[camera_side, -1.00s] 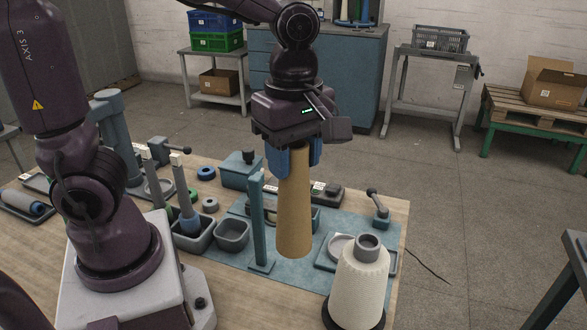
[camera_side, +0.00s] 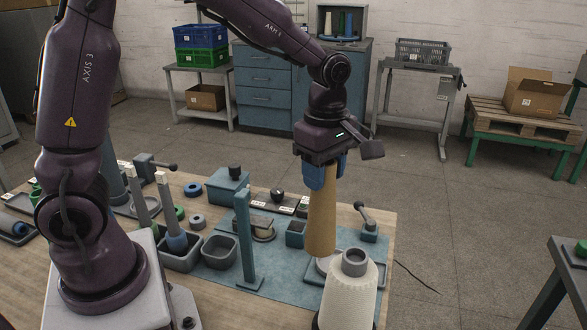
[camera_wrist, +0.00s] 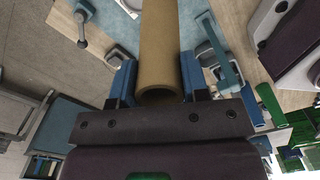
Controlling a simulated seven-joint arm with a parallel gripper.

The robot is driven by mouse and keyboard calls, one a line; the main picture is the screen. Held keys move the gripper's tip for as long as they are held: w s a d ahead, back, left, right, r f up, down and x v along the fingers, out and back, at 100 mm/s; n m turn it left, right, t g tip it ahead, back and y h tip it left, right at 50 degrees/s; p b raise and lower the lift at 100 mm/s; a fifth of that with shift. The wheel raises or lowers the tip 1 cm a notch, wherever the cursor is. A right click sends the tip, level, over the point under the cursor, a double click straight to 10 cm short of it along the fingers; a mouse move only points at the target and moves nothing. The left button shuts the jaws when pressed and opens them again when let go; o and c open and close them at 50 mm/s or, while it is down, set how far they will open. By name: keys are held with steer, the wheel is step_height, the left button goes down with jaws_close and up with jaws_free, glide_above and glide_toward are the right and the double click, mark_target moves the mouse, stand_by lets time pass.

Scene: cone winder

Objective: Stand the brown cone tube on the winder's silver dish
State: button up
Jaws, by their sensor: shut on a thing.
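The brown cone tube (camera_side: 321,215) hangs upright with its wide end down. My gripper (camera_side: 325,176) is shut on its upper part, with a blue finger on either side. The wrist view shows the tube (camera_wrist: 160,45) between the fingers (camera_wrist: 157,80).
The white yarn cone (camera_side: 349,295) stands close in front of the dish. A lever with a round knob (camera_side: 367,222) stands behind it on the right. A teal post (camera_side: 245,240) rises to the left. Grey bins (camera_side: 221,250) stand farther left.

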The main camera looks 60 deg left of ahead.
steer(key=w+a+f+m, duration=0.1)
steer(key=w+f, duration=0.3)
steer(key=shift+w, duration=0.35)
steer(key=shift+f, duration=0.2)
stand_by(1.3)
steer(key=shift+f, duration=1.4)
stand_by(0.4)
steer(key=shift+f, duration=0.4)
steer(key=o, duration=1)
steer(key=shift+c, duration=0.2)
